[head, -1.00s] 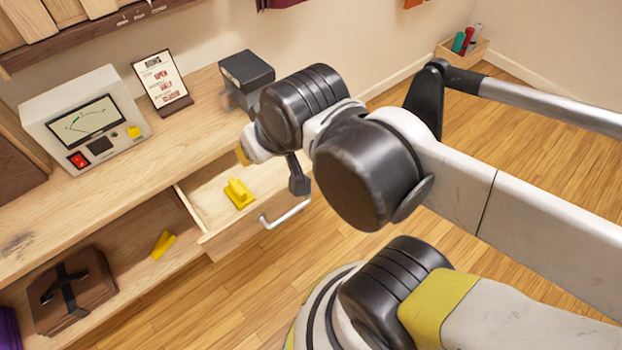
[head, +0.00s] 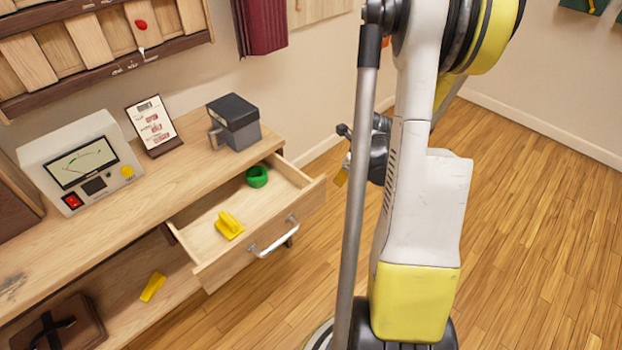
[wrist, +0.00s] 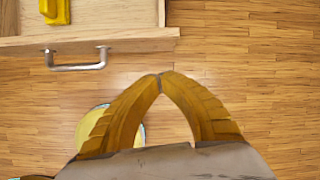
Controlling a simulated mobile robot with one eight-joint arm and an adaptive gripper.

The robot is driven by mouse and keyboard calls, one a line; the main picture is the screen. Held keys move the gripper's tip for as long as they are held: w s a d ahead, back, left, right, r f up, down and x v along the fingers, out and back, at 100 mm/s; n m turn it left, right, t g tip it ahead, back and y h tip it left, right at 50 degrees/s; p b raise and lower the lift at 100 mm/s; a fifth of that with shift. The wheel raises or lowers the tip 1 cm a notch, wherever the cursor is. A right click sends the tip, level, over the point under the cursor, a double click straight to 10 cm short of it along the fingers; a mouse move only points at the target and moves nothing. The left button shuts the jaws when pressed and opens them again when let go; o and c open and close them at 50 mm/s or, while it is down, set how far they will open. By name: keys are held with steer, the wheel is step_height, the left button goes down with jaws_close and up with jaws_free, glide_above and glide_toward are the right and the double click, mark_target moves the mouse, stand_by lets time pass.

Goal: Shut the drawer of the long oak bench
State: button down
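The long oak bench (head: 165,172) runs along the wall at the left in the head view. Its drawer (head: 208,276) stands pulled out, with a silver bar handle (head: 272,238) on its front. A yellow block-like piece (head: 229,226) and a green ring (head: 257,177) lie inside. In the wrist view the drawer front (wrist: 130,40), handle (wrist: 78,67) and yellow piece (wrist: 57,12) show at the upper left. My gripper (wrist: 160,77) has its fingertips together with nothing between them, to the right of the handle and apart from it. In the head view my arm hides much of it.
On the bench top stand a meter box (head: 85,165), a sign card (head: 152,122) and a dark-topped grey box (head: 234,122). A yellow piece (head: 153,287) and a brown case (head: 62,325) are on the lower shelf. The wooden floor (head: 540,220) at the right is clear.

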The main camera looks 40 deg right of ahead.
steer(key=w+d+f+m+b, duration=0.1)
steer(key=w+f+m+b, duration=0.1)
steer(key=w+f+b, duration=0.4)
steer(key=shift+f, duration=2.75)
steer(key=shift+w+d, duration=0.1)
